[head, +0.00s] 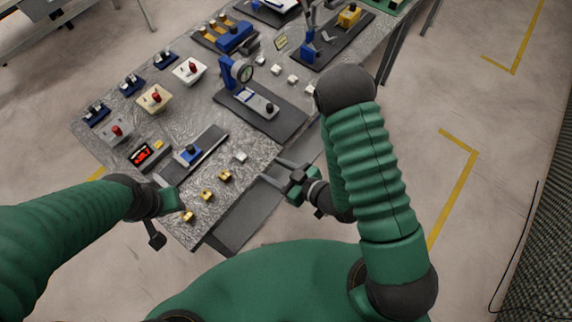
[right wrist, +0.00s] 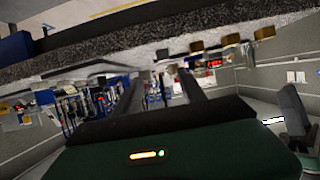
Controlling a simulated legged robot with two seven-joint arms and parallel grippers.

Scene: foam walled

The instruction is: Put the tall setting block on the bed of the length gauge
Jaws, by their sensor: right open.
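A blue upright gauge with a round dial (head: 242,73) stands on a long dark base (head: 262,108) in the middle of the bench; it looks like the length gauge, its bed partly silver. Several small silver blocks (head: 292,79) lie to its right, and one (head: 240,156) lies near the front edge. I cannot tell which is the tall setting block. My right gripper (head: 267,171) is open and empty, just off the bench's front edge. Its spread fingers also show in the right wrist view (right wrist: 160,75). My left gripper (head: 168,225) is by the bench's near left corner, its jaws unclear.
Several brass blocks (head: 207,195) sit along the front edge, also in the right wrist view (right wrist: 231,39). A dark plate with a blue block (head: 191,153), a red display (head: 140,155) and boxes with red knobs (head: 155,98) fill the left side. Another dark fixture (head: 333,42) stands behind.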

